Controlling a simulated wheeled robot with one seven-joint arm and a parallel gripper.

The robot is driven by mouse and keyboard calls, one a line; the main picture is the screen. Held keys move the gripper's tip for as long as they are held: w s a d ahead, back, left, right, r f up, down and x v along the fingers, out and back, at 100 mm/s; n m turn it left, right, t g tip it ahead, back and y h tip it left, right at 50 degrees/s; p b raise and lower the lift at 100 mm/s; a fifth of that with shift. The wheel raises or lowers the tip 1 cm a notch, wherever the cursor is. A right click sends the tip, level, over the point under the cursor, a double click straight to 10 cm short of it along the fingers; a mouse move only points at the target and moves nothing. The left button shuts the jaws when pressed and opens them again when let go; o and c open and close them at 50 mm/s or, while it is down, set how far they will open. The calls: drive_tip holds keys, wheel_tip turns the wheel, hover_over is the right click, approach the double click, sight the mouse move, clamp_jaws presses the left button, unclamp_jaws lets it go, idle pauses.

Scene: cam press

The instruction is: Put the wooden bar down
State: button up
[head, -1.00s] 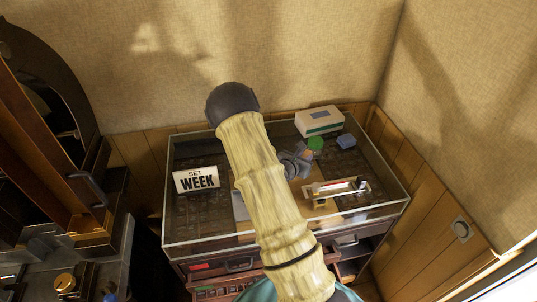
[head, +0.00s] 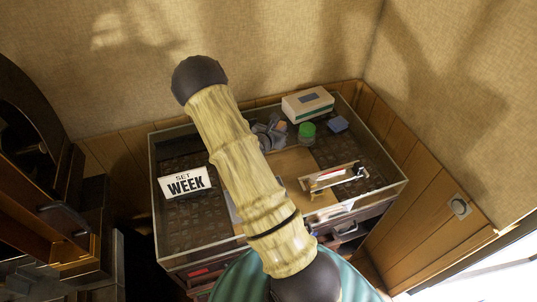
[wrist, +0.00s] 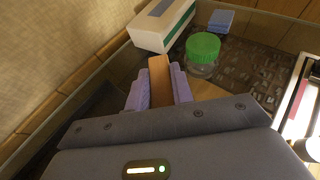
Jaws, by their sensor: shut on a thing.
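The wooden bar (wrist: 160,78) is a plain brown block that stands out between the lilac fingers of my gripper (wrist: 158,90) in the wrist view. My gripper is shut on it, and the fingers hide its lower part. In the head view my gripper (head: 268,134) is small and partly behind my pale arm, over the back of the glass-sided case (head: 186,235). A small brown bit of the bar (head: 281,125) shows there. It is left of the green-lidded jar (head: 307,134), apart from it. I cannot tell whether the bar touches a surface.
A white box (wrist: 160,28) with a coloured panel stands behind the gripper, with blue pads (wrist: 221,20) to its right. A small tray (head: 335,177) lies front right. A tan board (head: 290,165) lies mid-case.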

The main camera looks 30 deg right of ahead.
drive_tip(key=p, duration=0.2)
hover_over(277, 152)
drive_tip(key=shift+d+f, duration=0.15)
drive_tip(key=shift+f, duration=2.8)
drive_tip(key=shift+f+p, duration=0.8)
drive_tip(key=shift+f, duration=1.25)
drive_tip(key=shift+f, duration=0.15)
drive_tip(key=o, duration=1)
